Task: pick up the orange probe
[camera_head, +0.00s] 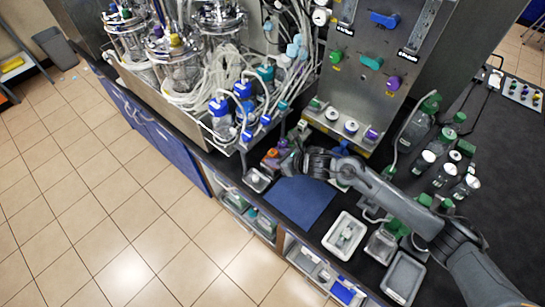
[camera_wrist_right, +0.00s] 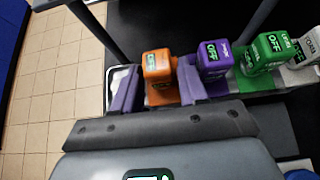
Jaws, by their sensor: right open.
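The orange probe (camera_wrist_right: 158,72) stands in the right wrist view with a dark label on its block-shaped top. The fingers of my right gripper (camera_wrist_right: 157,88) are open, one on each side of it. I cannot tell whether they touch it. In the head view, the orange probe (camera_head: 270,155) shows small and partly hidden at the tip of my right gripper (camera_head: 285,157). A purple probe (camera_wrist_right: 214,58), a green probe (camera_wrist_right: 268,52) and a grey probe (camera_wrist_right: 308,45) stand in a row to its right. My left gripper is not in view.
A blue mat (camera_head: 302,203) lies on the black bench in front of the row. A small tray (camera_head: 257,181) sits at the bench edge, with more trays (camera_head: 403,278) to the right. Bottles (camera_head: 415,127) stand at the right. A bioreactor rack (camera_head: 180,105) stands at the left.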

